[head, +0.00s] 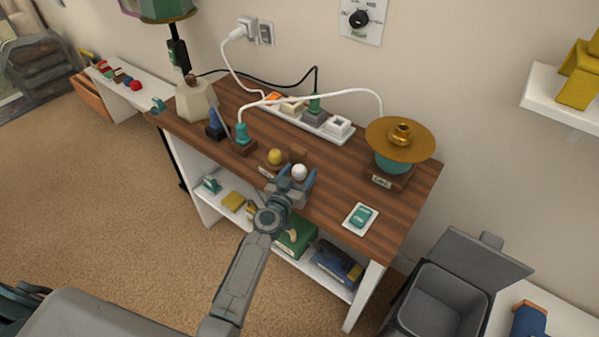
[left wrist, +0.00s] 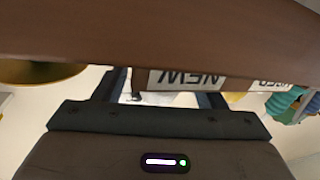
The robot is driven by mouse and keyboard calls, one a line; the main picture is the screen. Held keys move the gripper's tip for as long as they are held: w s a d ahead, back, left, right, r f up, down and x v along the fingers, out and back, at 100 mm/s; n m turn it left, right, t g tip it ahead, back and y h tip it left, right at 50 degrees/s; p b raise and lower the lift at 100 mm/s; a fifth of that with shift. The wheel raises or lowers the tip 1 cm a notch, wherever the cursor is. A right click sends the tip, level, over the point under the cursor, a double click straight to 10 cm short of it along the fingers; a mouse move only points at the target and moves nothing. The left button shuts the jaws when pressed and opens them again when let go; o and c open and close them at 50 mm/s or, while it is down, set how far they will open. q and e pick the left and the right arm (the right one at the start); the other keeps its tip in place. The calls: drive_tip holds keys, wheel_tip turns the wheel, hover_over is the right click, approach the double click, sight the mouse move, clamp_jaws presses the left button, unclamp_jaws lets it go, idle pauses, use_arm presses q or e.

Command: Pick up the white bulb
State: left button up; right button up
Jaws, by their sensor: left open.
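The white bulb (head: 299,172) stands near the front edge of the brown wooden tabletop (head: 330,198) in the head view. My left gripper (head: 297,177) is open at the front of the table, with its blue fingers on either side of the bulb. Whether they touch it I cannot tell. In the left wrist view the picture is upside down; a white patch (left wrist: 150,98), probably the bulb, shows between the dark fingers, below a "NEW" label (left wrist: 188,79). The bulb's lower part is hidden. My right gripper is not in view.
A yellow bulb (head: 276,157) stands close on the left. Behind are a teal plug (head: 242,133) with a white cord and a power strip (head: 310,119). A gold-topped lamp (head: 402,140) stands at the right; a switch plate (head: 361,217) lies near the front. An open bin (head: 440,300) is on the floor.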

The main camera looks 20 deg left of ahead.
use_arm(q)
drive_tip(key=shift+w, duration=0.3)
drive_tip(key=shift+c, duration=0.5)
drive_tip(key=c, duration=0.9)
drive_tip(key=shift+c, duration=0.2)
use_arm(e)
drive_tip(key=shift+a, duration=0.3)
